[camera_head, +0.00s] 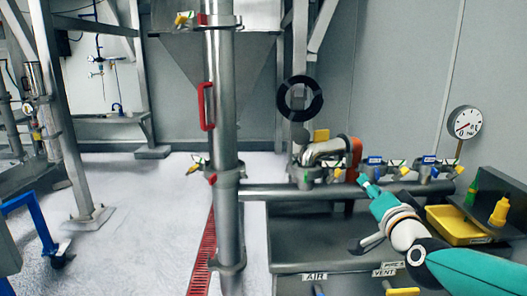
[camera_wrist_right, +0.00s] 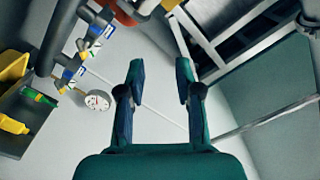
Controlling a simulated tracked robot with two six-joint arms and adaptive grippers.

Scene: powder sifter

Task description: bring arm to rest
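My right arm comes in from the lower right in the head view. Its gripper (camera_head: 368,187) is in front of the pipe with the blue-tagged valves. In the right wrist view, the two fingers of my right gripper (camera_wrist_right: 160,80) stand wide apart with nothing between them. The gap shows only the far wall and metal frame behind. My left gripper and left arm do not show in either view.
A vertical steel pipe (camera_head: 222,130) with a red handle (camera_head: 206,106) stands left of my right arm. Blue-tagged valves (camera_head: 375,161) sit on the horizontal pipe. A round gauge (camera_head: 464,122), a yellow tray (camera_head: 456,228) and a yellow bottle (camera_head: 499,211) are at the right. Open floor lies left.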

